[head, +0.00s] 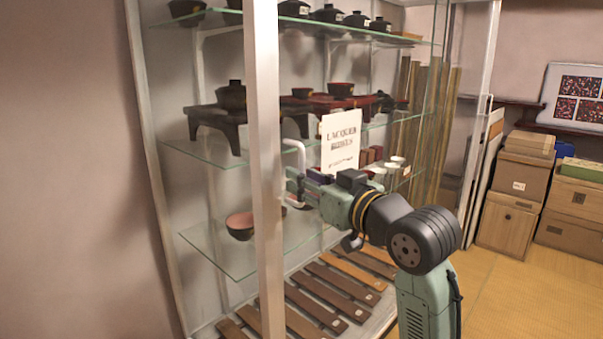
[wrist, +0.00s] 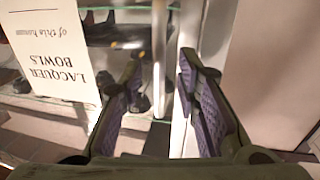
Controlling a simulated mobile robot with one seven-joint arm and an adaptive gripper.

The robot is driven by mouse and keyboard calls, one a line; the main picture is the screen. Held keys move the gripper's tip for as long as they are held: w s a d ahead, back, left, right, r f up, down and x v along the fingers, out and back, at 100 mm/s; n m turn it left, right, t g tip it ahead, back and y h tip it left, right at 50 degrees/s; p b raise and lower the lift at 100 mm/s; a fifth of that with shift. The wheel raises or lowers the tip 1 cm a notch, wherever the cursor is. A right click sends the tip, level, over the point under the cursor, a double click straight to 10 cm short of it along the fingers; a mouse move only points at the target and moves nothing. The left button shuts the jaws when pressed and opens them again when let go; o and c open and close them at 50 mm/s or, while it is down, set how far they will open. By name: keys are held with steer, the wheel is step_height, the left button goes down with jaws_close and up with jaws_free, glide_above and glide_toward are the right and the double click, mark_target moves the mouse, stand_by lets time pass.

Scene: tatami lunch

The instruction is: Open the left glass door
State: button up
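The left glass door has a pale vertical frame post (head: 265,200) in the head view. A white bracket-shaped handle (head: 299,150) sticks out on the post's right side. I cannot tell whether the door is shut or ajar. My gripper (head: 297,186) is beside the handle's lower end, which it partly hides. In the wrist view my gripper (wrist: 160,72) is open, its two dark fingers apart. A pale vertical bar lies between or just behind the fingertips; I cannot tell if it is the handle, nor whether anything touches.
Glass shelves (head: 205,152) hold dark lacquer bowls and small tables. A "Lacquer Bowls" sign (head: 340,140) stands behind the handle; it also shows in the wrist view (wrist: 45,45). Boxes (head: 510,215) stack at the right. The tatami floor (head: 510,290) is clear at lower right.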

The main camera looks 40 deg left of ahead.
steer(key=shift+x, duration=1)
jaws_close()
